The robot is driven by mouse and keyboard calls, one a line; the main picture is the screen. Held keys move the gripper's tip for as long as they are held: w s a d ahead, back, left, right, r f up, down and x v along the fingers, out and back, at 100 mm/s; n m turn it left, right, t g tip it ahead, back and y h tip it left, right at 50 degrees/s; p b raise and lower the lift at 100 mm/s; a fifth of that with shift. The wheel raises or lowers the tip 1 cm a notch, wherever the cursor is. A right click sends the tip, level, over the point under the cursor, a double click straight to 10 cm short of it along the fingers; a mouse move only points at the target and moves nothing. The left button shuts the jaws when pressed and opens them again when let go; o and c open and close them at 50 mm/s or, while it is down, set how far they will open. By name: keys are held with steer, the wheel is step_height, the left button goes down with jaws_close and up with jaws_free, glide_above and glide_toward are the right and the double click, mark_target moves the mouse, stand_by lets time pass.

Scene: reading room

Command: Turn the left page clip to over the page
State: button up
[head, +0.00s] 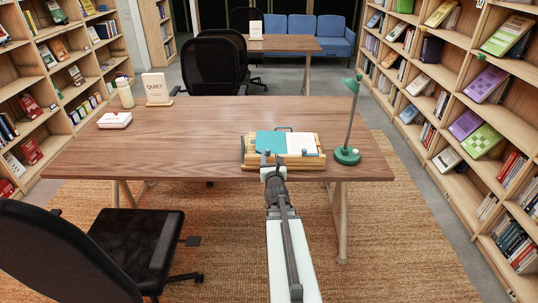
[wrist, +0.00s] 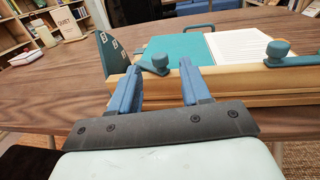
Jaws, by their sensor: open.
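A wooden book stand (head: 284,163) sits near the table's front edge. An open book lies on it, with a teal left page (wrist: 185,50) and a white printed right page (wrist: 240,46). The left page clip (wrist: 159,61) is a teal knob with a short arm on the stand's front ledge. The arm seems to lie along the ledge, but its exact direction is hard to tell. The right page clip (wrist: 278,50) is on the same ledge. My gripper (wrist: 160,68) is open, its two blue fingers on either side of the left clip's knob. It also shows at the stand's front (head: 271,156).
A green lamp (head: 346,155) stands close to the right of the stand. A dark teal upright piece (wrist: 112,52) with white marks is at the stand's left. A sign (head: 157,87), a bottle (head: 125,94) and a white box (head: 115,120) are far left. The table's middle is clear.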

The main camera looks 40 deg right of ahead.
steer(key=shift+s+a, duration=0.3)
steer(key=shift+s, duration=0.15)
steer(key=shift+o, duration=0.4)
